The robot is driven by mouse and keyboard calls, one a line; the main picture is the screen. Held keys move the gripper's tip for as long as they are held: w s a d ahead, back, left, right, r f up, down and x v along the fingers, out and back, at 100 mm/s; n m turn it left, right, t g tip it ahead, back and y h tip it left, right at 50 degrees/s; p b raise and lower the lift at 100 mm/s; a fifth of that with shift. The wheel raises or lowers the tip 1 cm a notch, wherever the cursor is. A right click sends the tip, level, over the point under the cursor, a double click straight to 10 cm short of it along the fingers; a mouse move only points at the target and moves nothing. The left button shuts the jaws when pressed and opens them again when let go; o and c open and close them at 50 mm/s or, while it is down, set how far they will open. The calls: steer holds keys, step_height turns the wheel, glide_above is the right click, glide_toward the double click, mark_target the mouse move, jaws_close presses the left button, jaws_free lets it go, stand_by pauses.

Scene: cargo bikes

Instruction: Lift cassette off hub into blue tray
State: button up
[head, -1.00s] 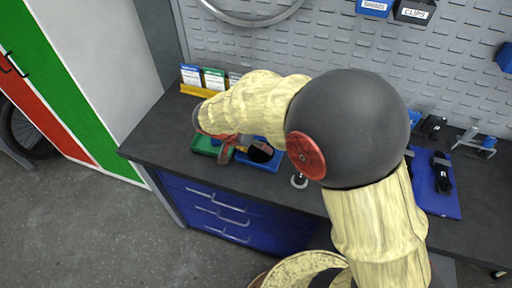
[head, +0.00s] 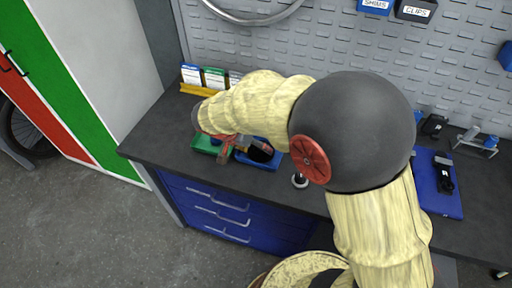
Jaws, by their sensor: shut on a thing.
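My gripper (head: 236,149) is over the left part of the workbench, between the green tray and the blue tray. Its jaws are partly hidden by my arm and small in view. It is shut on a dark rounded thing (head: 259,154), which appears to be the cassette. The cassette is over the blue tray (head: 271,165); I cannot tell whether it touches the tray floor. The hub (head: 299,181) stands upright to the right of the blue tray, near the bench's front edge, partly beside my arm's red disc.
A green tray (head: 203,143) lies left of the blue tray. Cards in a yellow holder (head: 198,90) stand behind. A blue mat (head: 440,203) with a dark tool lies at right. The pegboard (head: 300,50) closes off the back. My large arm covers the bench's middle.

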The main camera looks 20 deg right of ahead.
steer(key=o, duration=1.6)
steer(key=shift+o, duration=0.2)
